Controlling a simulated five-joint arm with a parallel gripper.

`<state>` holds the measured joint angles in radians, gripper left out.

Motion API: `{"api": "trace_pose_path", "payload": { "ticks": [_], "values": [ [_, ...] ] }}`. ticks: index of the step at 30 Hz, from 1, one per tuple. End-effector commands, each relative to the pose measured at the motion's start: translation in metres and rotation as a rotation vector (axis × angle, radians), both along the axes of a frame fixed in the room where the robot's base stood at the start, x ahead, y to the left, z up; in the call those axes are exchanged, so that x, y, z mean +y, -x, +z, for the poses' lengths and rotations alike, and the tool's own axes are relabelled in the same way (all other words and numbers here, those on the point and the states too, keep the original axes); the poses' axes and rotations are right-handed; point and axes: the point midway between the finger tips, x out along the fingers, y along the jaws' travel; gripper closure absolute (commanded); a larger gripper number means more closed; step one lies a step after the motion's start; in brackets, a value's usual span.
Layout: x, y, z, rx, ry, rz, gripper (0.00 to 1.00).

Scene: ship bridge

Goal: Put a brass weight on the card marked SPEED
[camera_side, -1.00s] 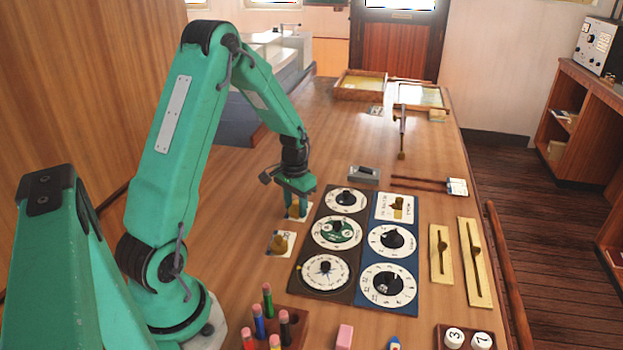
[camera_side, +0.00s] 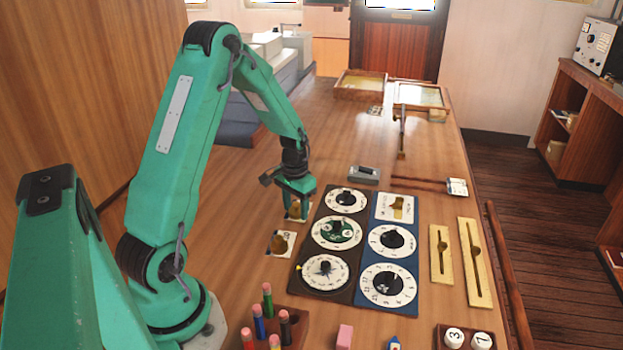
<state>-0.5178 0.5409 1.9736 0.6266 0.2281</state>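My gripper (camera_side: 296,207) points down over a small white card (camera_side: 305,217) left of the dial boards. A brass weight (camera_side: 295,211) stands at that card, between or just behind the fingertips. I cannot tell whether the fingers press on it. A second brass weight (camera_side: 279,242) stands on another white card (camera_side: 290,237), nearer the camera. A third brass piece (camera_side: 398,204) sits on a white card (camera_side: 382,211) at the top of the blue board. The lettering on the cards is too small to read, so I cannot tell which says SPEED.
A dark board (camera_side: 301,251) and a blue board (camera_side: 415,240) with several dials lie right of my gripper. Brass slider plates (camera_side: 475,262) lie further right. A pen rack (camera_side: 297,330) stands in front. Trays (camera_side: 360,93) sit at the far end. The table behind my gripper is mostly clear.

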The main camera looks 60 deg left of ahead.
Motion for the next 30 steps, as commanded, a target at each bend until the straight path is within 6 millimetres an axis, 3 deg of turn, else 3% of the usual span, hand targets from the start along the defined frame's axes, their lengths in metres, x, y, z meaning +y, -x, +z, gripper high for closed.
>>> {"api": "trace_pose_path", "payload": {
  "ticks": [2,16,30],
  "values": [
    [0.000,0.000,0.000,0.000,0.000,0.000,0.35],
    [0.000,0.000,0.006,0.000,0.000,0.000,0.35],
    [0.000,-0.001,0.059,-0.003,-0.002,0.000,0.35]
  ]
}}
